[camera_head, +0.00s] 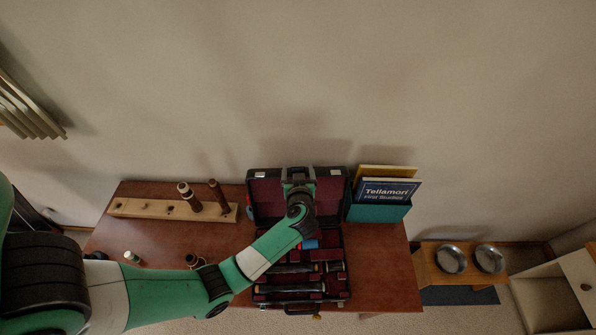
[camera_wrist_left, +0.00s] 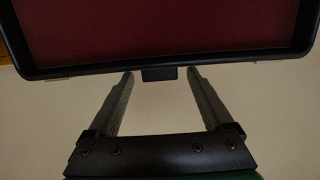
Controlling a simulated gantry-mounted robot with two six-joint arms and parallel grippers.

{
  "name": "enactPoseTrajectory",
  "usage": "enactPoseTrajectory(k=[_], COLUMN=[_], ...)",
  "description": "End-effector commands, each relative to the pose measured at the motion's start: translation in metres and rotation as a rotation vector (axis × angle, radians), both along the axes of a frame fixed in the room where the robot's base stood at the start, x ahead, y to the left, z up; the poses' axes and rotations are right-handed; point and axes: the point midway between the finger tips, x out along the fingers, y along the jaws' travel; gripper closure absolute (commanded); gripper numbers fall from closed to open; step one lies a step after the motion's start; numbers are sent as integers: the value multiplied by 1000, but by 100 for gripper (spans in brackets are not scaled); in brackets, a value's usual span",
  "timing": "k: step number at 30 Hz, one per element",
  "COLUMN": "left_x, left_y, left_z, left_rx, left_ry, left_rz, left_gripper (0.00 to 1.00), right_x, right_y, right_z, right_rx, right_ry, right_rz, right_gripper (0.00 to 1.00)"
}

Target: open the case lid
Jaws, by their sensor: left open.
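The black case (camera_head: 336,240) with a dark red lining sits on the brown table. Its lid (camera_head: 266,198) stands raised, roughly upright at the back near the wall, lining facing out. My left gripper (camera_head: 299,176) is at the lid's upper edge, and my arm covers part of the lid and case. In the left wrist view the lid (camera_wrist_left: 160,28) fills the top, with a small black tab (camera_wrist_left: 159,73) on its rim. The open left gripper (camera_wrist_left: 160,78) has its fingertips on either side of this tab, with gaps. My right gripper is not visible.
A teal holder (camera_head: 378,213) with books (camera_head: 388,190) stands just right of the lid. A wooden peg stand (camera_head: 160,209) with upright pieces is on the left. Dark instrument parts (camera_head: 290,288) lie in the case. A bench with two metal bowls (camera_head: 452,259) is at right.

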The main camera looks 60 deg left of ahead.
Motion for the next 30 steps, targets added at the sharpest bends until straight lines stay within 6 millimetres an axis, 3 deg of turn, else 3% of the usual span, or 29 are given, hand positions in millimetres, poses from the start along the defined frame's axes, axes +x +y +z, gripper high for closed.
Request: enactPoseTrajectory(k=[4,18,27,30], left_x=[0,0,0,5], left_y=[0,0,-1,-13], left_z=[0,1,1,2], left_rx=[0,0,2,18], left_ry=[0,0,0,-4], left_rz=[0,0,-1,-16], left_gripper=[19,100,100,100], right_x=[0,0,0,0], right_y=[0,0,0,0], right_z=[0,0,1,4], right_rx=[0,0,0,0], right_ry=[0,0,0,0], right_rz=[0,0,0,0], right_gripper=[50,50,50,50])
